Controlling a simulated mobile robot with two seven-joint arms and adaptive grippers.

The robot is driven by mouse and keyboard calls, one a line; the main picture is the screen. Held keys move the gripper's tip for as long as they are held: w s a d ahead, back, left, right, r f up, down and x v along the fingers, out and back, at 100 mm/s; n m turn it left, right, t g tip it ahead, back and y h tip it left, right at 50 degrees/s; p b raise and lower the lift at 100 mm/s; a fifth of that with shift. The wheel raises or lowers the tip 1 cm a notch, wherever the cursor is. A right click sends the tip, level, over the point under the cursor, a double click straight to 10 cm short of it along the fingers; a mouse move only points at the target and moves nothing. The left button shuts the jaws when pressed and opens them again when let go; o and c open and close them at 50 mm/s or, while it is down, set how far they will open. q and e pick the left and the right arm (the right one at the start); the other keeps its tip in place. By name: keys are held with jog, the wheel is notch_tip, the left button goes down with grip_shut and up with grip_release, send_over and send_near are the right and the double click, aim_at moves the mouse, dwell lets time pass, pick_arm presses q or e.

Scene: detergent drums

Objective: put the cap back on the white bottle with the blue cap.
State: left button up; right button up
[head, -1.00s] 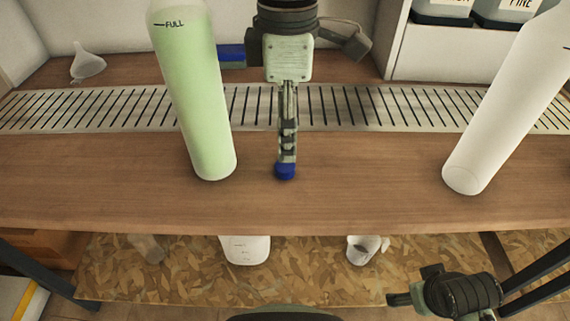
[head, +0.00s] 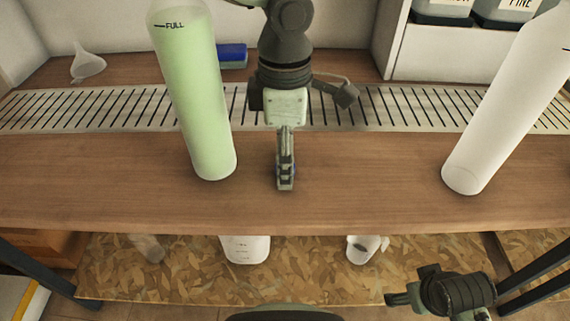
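A tall green-filled bottle (head: 195,100) marked FULL stands left of my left gripper. A slotted metal strip (head: 400,105) crosses the worktop. A funnel (head: 87,64) and a blue block (head: 232,56) lie behind. A white container (head: 246,249) and a cup (head: 362,250) show below.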

pick_arm(q)
jog(key=shift+c, duration=0.3)
jog(key=c, duration=0.7)
pick_arm(e)
jog(key=shift+w+r, duration=0.1)
jog(key=shift+r, duration=0.1)
pick_arm(q)
jog(key=shift+r, duration=0.2)
jog(key=shift+r, duration=0.25)
jog(key=r, duration=0.3)
jog(key=shift+s+a+r, duration=0.15)
jog(key=shift+s+r, duration=0.05)
jog(key=shift+r, duration=0.15)
jog(key=s+a+r, duration=0.2)
jog(key=s, duration=0.1)
jog(key=s+a+r, duration=0.2)
jog(key=s, duration=0.1)
jog(key=s+a+r+b, duration=0.1)
jog(key=s+a+r, duration=0.1)
jog(key=s, duration=0.1)
jog(key=shift+s+a+r, duration=0.1)
jog(key=shift+a+r, duration=0.05)
jog(key=shift+r, duration=0.1)
pick_arm(e)
jog(key=shift+s+v, duration=0.2)
jog(key=shift+v, duration=1)
jog(key=shift+d, duration=0.25)
